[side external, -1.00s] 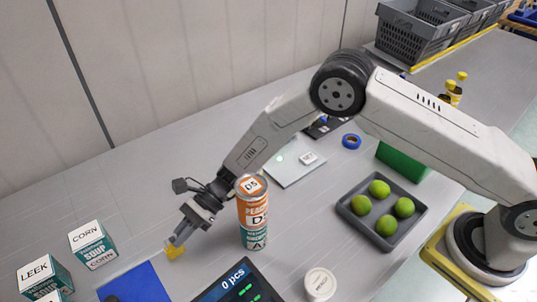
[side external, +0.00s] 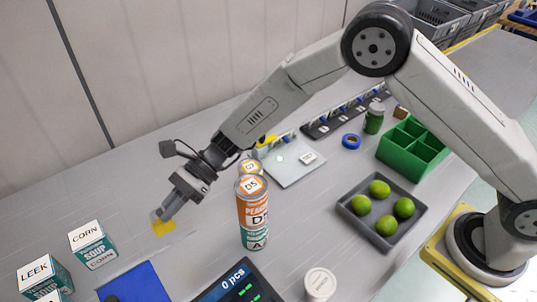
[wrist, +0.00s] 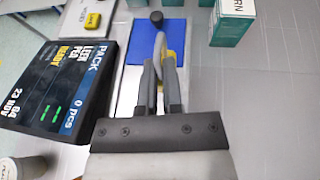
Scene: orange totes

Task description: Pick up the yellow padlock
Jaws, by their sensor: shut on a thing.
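The yellow padlock (side external: 163,227) is between the fingertips of my gripper (side external: 165,214) in the side view, held above the grey table. In the wrist view, my gripper (wrist: 160,85) is shut on it, and only a bit of the yellow padlock body (wrist: 169,60) and a pale rounded part show between the fingers. The rest of it is hidden by the fingers.
A blue mat (side external: 135,283) with a dark knob lies below. Corn (side external: 92,245) and leek (side external: 44,277) soup boxes stand left. A stack of cans (side external: 253,215) stands right of my gripper. A scale display (side external: 238,284), a lime tray (side external: 382,208) and a green divided bin (side external: 413,148) are further right.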

